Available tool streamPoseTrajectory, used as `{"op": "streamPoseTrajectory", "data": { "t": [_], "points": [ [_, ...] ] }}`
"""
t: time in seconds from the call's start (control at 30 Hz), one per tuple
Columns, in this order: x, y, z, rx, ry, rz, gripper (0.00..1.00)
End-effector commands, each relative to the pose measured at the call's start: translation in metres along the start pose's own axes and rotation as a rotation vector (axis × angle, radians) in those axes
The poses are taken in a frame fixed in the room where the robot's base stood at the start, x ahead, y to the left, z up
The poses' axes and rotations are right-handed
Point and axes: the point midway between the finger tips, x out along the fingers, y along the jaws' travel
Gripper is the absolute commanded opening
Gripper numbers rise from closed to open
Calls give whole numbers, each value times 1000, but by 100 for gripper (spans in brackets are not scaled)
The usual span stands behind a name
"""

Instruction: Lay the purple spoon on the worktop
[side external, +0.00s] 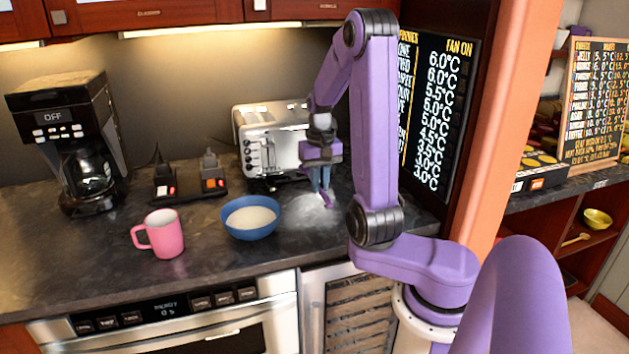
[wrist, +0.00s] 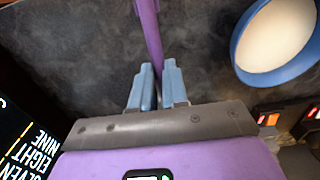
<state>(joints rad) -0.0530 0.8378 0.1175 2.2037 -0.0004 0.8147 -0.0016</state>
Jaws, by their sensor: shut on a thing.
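The purple spoon (wrist: 151,35) is held between the two blue fingers of my gripper (wrist: 156,80). In the wrist view its handle runs from the fingers to the top edge, where the far end is cut off. In the side view my gripper (side external: 321,180) points down over the dark worktop (side external: 90,244), to the right of the blue bowl and in front of the toaster. The spoon (side external: 328,199) shows small and low at the fingertips there. I cannot tell whether it touches the worktop.
A blue bowl (side external: 250,221) with pale contents stands left of my gripper, with a pink mug (side external: 163,234) farther left. A silver toaster (side external: 272,143) stands behind. A coffee maker (side external: 72,145) is at far left. A menu board (side external: 437,110) is at right.

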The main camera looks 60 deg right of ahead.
Motion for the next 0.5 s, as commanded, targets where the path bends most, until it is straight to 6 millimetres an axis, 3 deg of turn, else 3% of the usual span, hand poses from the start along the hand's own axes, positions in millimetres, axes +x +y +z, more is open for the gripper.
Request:
{"op": "streamPoseTrajectory", "data": {
  "t": [0.37,0.5],
  "points": [
    [0,0,0,1,-2,1,0],
    [8,0,1,2,-5,0,0]
  ]
}}
